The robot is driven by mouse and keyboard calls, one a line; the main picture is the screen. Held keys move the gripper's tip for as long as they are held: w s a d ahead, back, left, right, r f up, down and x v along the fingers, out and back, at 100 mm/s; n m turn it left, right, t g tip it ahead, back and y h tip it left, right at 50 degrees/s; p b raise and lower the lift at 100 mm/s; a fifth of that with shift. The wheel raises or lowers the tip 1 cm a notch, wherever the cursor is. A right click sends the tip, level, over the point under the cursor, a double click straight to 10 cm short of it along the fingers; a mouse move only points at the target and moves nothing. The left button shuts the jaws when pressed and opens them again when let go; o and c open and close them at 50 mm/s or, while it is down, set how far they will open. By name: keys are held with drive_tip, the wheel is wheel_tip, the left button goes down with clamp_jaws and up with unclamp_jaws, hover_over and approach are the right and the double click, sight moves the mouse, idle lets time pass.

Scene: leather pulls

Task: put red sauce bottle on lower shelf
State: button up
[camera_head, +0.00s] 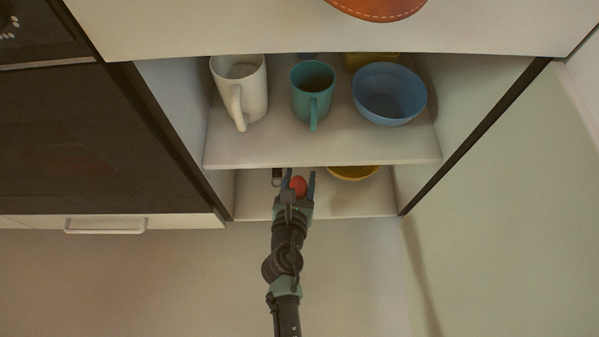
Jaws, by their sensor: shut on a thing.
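My gripper (298,186) is in the opening of the lower shelf (365,204), with its fingers pointing into the cabinet. It is shut on a small red thing (299,184), which I take to be the red sauce bottle; only its rounded red end shows between the fingers. The rest of the bottle is hidden by my gripper. I cannot tell whether the bottle touches the lower shelf.
The upper shelf (320,150) holds a white mug (252,92), a teal mug (306,90) and a blue bowl (389,93). A yellow bowl (354,172) is on the lower shelf, right of my gripper. Free shelf shows at the front right. An oven (75,140) is at left.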

drive_tip(key=w+f+b, duration=0.4)
drive_tip(key=f+b, duration=0.3)
drive_tip(key=b, duration=0.1)
drive_tip(key=shift+w, duration=0.3)
drive_tip(key=shift+f+b, duration=0.2)
drive_tip(key=shift+b, duration=0.1)
drive_tip(key=o, duration=0.7)
drive_tip(key=shift+o, duration=0.2)
drive_tip(key=shift+r, duration=0.15)
